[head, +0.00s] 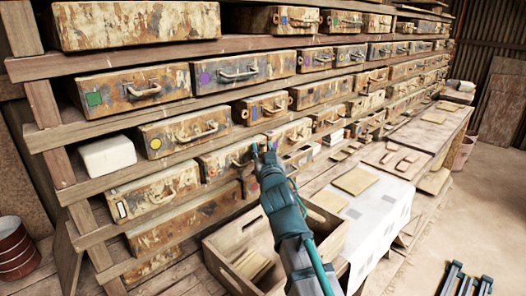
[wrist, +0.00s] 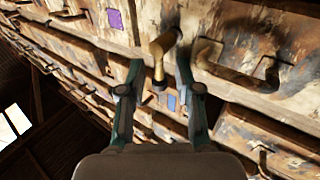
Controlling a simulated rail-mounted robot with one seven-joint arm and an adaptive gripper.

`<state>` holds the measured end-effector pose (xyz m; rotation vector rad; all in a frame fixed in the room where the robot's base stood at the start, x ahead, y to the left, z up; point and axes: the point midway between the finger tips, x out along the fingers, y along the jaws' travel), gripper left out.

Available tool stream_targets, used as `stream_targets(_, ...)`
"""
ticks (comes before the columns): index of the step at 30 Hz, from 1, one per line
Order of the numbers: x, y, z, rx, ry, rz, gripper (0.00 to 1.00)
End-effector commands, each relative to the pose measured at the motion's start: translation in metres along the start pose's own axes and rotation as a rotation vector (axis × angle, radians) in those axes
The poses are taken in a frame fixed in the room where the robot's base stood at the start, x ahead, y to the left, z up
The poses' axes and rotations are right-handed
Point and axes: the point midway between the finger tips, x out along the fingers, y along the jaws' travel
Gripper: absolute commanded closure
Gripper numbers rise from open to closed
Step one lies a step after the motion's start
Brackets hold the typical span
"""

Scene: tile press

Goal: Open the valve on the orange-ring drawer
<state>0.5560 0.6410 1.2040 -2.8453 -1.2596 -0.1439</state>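A weathered drawer (head: 217,169) with a curved handle sits in a lower row of the rack, beside my gripper (head: 264,149). I cannot clearly make out an orange ring on it. In the wrist view, a brass valve lever (wrist: 162,46) sticks out of a rusty drawer front. My gripper (wrist: 158,66) is open there, with one finger on each side of the lever's lower end. I cannot tell whether either finger touches it. In the head view, my gripper hides the valve.
A wooden crate (head: 228,262) stands below my arm. A workbench with a white cloth (head: 382,213) and tiles is at the right. A drawer handle (wrist: 236,76) lies just right of the valve in the wrist view. Floor at the far right is mostly clear.

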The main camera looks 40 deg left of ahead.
Motion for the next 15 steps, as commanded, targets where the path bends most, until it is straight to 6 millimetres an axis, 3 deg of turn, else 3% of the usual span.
stream_targets(10,-0.002,0.0,0.0,0.0,0.0,0.0,0.65)
stream_targets(15,-0.016,0.0,0.0,0.001,0.001,0.0,0.65)
